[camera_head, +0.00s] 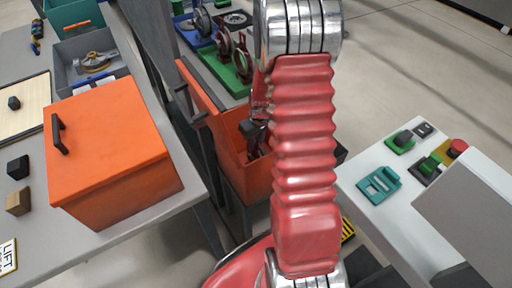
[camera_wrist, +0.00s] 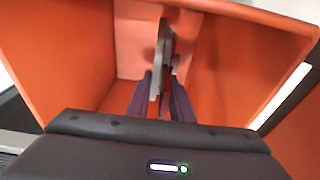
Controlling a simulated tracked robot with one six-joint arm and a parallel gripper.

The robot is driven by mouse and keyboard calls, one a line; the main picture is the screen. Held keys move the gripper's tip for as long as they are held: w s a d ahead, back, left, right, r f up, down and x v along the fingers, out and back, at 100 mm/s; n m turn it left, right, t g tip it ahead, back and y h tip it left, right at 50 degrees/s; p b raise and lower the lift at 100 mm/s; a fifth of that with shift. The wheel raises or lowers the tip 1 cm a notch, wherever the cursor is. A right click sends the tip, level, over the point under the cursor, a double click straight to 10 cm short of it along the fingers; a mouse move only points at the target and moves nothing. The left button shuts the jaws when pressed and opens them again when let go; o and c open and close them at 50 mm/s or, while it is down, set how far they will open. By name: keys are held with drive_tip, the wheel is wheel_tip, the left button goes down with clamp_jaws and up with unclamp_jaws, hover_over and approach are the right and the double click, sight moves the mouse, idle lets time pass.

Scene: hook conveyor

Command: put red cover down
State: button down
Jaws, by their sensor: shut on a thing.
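An orange-red cover panel (camera_head: 202,97) with dark handles stands tilted at the left side of an open orange box (camera_head: 261,176) at the centre of the head view. My gripper (camera_head: 257,130) is low over this box, partly hidden by my arm. In the wrist view, my gripper (camera_wrist: 161,88) points into an orange enclosure (camera_wrist: 75,60), with walls on both sides. Its dark fingers are shut on a thin grey part (camera_wrist: 157,60). I cannot tell whether this part touches the box floor or whether it belongs to the cover.
A second orange box (camera_head: 120,140) with a black handle stands on the left table. Grey and teal bins (camera_head: 80,75) are behind it. A green tray (camera_head: 222,68) and a blue tray hold parts behind the open box. A white table (camera_head: 400,205) with switches is at right.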

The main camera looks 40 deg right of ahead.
sight(255, 148)
drive_tip(key=shift+f, duration=1.4)
drive_tip(key=shift+f, duration=0.6)
drive_tip(key=c, duration=1.6)
unclamp_jaws()
drive_tip(key=shift+o, duration=0.2)
drive_tip(key=shift+r, duration=0.8)
wheel_tip(255, 148, up, 11)
drive_tip(key=s, duration=0.1)
drive_tip(key=shift+s+r, duration=0.2)
drive_tip(key=shift+s, duration=0.2)
